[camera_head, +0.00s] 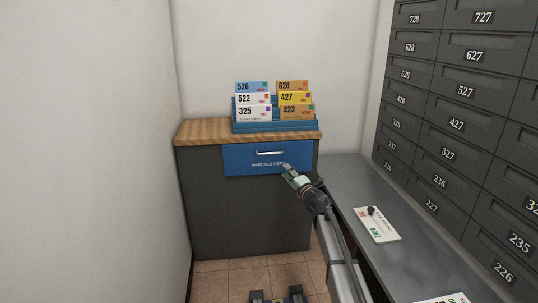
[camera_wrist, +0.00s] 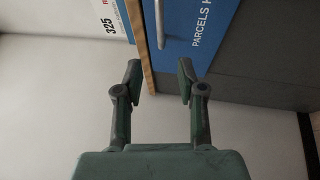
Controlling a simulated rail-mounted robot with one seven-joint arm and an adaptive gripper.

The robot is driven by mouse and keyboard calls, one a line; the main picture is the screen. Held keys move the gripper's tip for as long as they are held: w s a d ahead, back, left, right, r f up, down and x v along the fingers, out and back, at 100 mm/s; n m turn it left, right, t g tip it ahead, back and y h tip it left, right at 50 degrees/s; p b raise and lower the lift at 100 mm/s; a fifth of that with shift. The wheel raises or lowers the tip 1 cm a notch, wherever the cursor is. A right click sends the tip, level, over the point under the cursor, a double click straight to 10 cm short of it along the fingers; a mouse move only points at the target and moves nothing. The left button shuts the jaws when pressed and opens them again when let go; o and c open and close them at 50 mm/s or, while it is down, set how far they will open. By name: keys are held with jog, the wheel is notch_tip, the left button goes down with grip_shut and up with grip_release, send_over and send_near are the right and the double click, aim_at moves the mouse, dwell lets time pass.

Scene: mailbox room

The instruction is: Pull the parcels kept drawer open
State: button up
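The parcels kept drawer (camera_head: 240,161) is a blue front with white lettering, set under the wooden top of a grey cabinet. It looks shut. Its silver bar handle (camera_head: 270,153) runs across the upper part of the front. My gripper (camera_head: 286,168) is in front of the drawer's right part, a little below and right of the handle in the head view. In the wrist view my gripper (camera_wrist: 159,80) has its fingers apart with nothing between them. The drawer (camera_wrist: 215,20) and handle (camera_wrist: 161,25) show beyond the fingertips there, apart from them.
A blue rack (camera_head: 275,126) with several numbered envelopes stands on the wooden counter (camera_head: 200,131). A grey bench (camera_head: 345,180) with a marked card (camera_head: 377,225) lies right of the cabinet. Numbered mailboxes (camera_head: 460,120) line the right wall. The floor before the cabinet is partly clear.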

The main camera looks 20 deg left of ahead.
aim_at(269, 153)
jog(key=b+x, duration=0.3)
jog(key=x, duration=1.2)
jog(key=shift+w+a, duration=0.15)
jog(key=shift+a, duration=0.15)
grip_shut()
